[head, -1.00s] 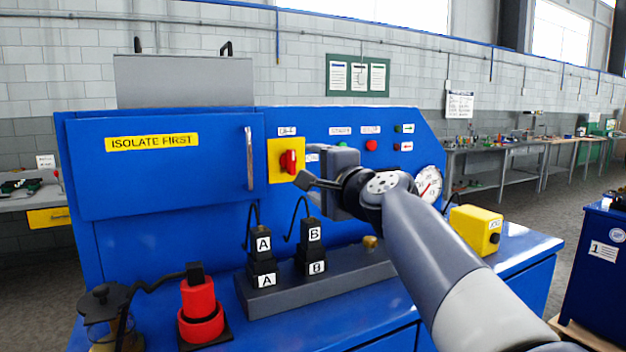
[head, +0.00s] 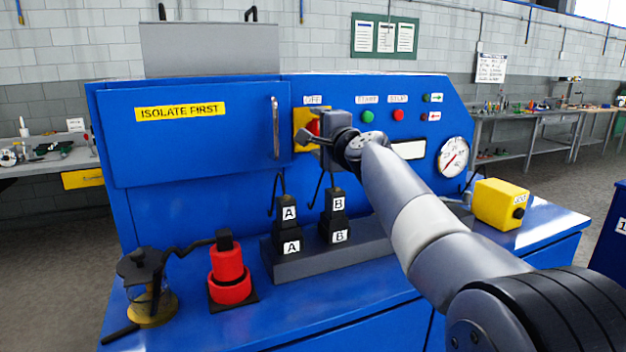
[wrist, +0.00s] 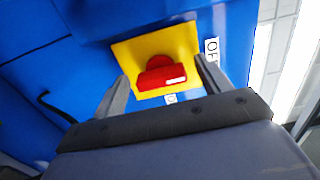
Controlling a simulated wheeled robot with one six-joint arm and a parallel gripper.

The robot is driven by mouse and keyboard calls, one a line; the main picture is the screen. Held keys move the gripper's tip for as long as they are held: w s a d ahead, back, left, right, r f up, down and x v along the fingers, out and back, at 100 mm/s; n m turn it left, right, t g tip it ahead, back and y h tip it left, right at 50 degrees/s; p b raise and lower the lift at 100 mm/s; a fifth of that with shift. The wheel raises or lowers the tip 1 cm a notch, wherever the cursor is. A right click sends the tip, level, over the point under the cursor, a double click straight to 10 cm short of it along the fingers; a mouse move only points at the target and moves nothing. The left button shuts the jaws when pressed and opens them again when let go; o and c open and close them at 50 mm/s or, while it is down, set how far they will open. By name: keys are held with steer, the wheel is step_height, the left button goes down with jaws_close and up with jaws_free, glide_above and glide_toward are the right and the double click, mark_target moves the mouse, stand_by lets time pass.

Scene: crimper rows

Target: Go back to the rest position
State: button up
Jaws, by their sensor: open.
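My gripper (head: 304,144) is raised in front of the blue machine panel, at the yellow plate with the red rotary switch (head: 313,127). In the wrist view my gripper (wrist: 165,80) has its two fingers apart. The red switch knob (wrist: 162,74) on its yellow plate (wrist: 125,52) shows between and beyond the fingers, with nothing held. I cannot tell how far the fingertips are from the knob. In the head view my gripper and wrist partly hide the switch and plate.
Black connectors marked A (head: 289,222) and B (head: 334,215) stand on a grey block (head: 300,265). A red plug (head: 228,272), a glass jar (head: 147,295) and a yellow box (head: 502,204) stand on the blue bench. A pressure gauge (head: 453,157) sits right of my arm.

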stand_by(0.3)
steer(key=b+v, duration=0.2)
steer(key=v, duration=0.8)
steer(key=shift+s+d+b, duration=0.1)
steer(key=shift+s+b, duration=0.25)
steer(key=shift+m, duration=0.3)
steer(key=p+x, duration=0.3)
steer(key=x, duration=0.8)
steer(key=shift+r, duration=0.2)
steer(key=m+p, duration=0.4)
steer(key=m, duration=0.2)
steer(key=m+p, duration=0.3)
steer(key=m, duration=0.2)
steer(key=s+d+m+p, duration=0.1)
steer(key=m+p, duration=0.3)
steer(key=m, duration=0.2)
steer(key=shift+m+p, duration=0.3)
steer(key=shift+p, duration=0.05)
steer(key=shift+s+d, duration=0.1)
steer(key=shift+s, duration=0.05)
